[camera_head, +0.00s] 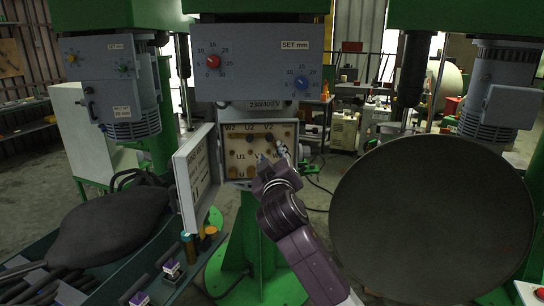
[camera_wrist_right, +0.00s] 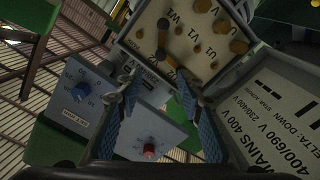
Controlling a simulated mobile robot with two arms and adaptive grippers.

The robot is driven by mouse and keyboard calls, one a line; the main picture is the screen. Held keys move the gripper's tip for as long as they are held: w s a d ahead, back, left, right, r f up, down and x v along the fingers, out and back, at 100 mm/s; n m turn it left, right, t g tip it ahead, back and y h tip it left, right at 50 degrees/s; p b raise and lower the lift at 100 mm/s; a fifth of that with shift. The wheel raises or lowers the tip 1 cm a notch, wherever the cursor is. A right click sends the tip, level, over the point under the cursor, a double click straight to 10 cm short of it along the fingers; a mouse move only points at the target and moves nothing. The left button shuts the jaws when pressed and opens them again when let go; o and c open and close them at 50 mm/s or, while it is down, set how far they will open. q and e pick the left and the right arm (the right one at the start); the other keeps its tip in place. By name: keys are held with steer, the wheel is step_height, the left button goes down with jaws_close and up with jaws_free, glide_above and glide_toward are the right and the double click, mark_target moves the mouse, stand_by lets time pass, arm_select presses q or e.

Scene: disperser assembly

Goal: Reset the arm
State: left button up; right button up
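My right arm reaches up from the bottom of the head view. Its gripper (camera_head: 272,157) is in front of the open terminal box (camera_head: 221,133). In the right wrist view the two blue-sided fingers of the right gripper (camera_wrist_right: 154,82) are spread apart, with nothing seen between them. The terminal board (camera_wrist_right: 203,65) shows brass terminals and letters such as U1 and V1. A dark bar (camera_wrist_right: 162,40) lies on the board, beyond the fingertips. I cannot tell whether the fingers touch anything. The gripper hides part of the lower right of the board in the head view. My left gripper is not in view.
The box's hinged door (camera_head: 196,178) stands open to the left. A grey control panel (camera_head: 245,62) with a red knob (camera_head: 213,62) and a blue knob (camera_head: 301,82) is above. A large dark disc (camera_head: 432,215) is at right. A green tray (camera_head: 190,270) holds small parts at lower left.

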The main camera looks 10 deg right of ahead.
steer(key=s+d+f+g+y+b, duration=0.1)
steer(key=s+f+g, duration=0.15)
steer(key=f, duration=1.95)
steer(key=s+d+f+g+y+b, duration=0.15)
steer(key=f+g, duration=0.25)
steer(key=f, duration=1.7)
steer(key=s+f+g+b, duration=0.1)
steer(key=s+f+g, duration=0.1)
steer(key=s+f, duration=0.9)
steer(key=s+f+g+b, duration=0.15)
steer(key=s+f, duration=0.55)
steer(key=f, duration=0.8)
steer(key=s+d+f+m+g, duration=0.1)
steer(key=s+f, duration=0.6)
steer(key=s, duration=0.8)
steer(key=s+d+f+m+g+b, duration=0.1)
steer(key=s+f, duration=0.6)
steer(key=s, duration=0.8)
steer(key=s+d+f+m+g+b, duration=0.1)
steer(key=s+f+g, duration=0.3)
steer(key=s+f, duration=0.4)
steer(key=s+d, duration=0.1)
steer(key=s, duration=0.6)
steer(key=shift+d+g, duration=0.3)
steer(key=shift+g, duration=0.1)
